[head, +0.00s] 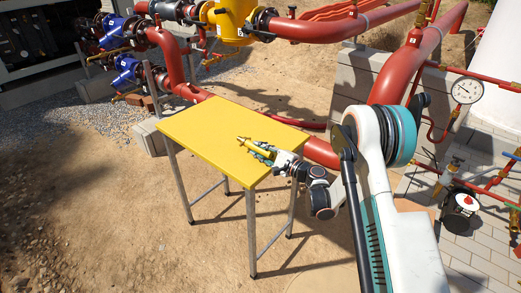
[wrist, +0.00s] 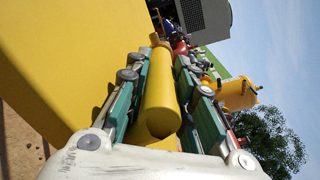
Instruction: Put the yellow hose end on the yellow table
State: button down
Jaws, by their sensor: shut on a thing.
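The yellow table (head: 215,130) stands on sandy ground with a flat, bare top and metal legs. My gripper (head: 258,149) is at the table's right side, over its top in the head view. It is shut on the yellow hose end (head: 252,145), a short yellow cylinder. In the wrist view the hose end (wrist: 160,85) lies lengthwise between the two green fingers of my gripper (wrist: 158,80). The table (wrist: 60,60) fills the left of that view. Whether the hose end touches the tabletop I cannot tell.
Red pipes (head: 320,150) run behind and to the right of the table. Blue valves (head: 122,70) and a yellow filter body (head: 232,20) are at the back. A pressure gauge (head: 466,90) is at the right. The left of the tabletop is clear.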

jog(key=shift+f, duration=0.15)
jog(key=c, duration=1.7)
grip_release()
jog(key=shift+s+f, duration=0.1)
jog(key=shift+o, duration=0.2)
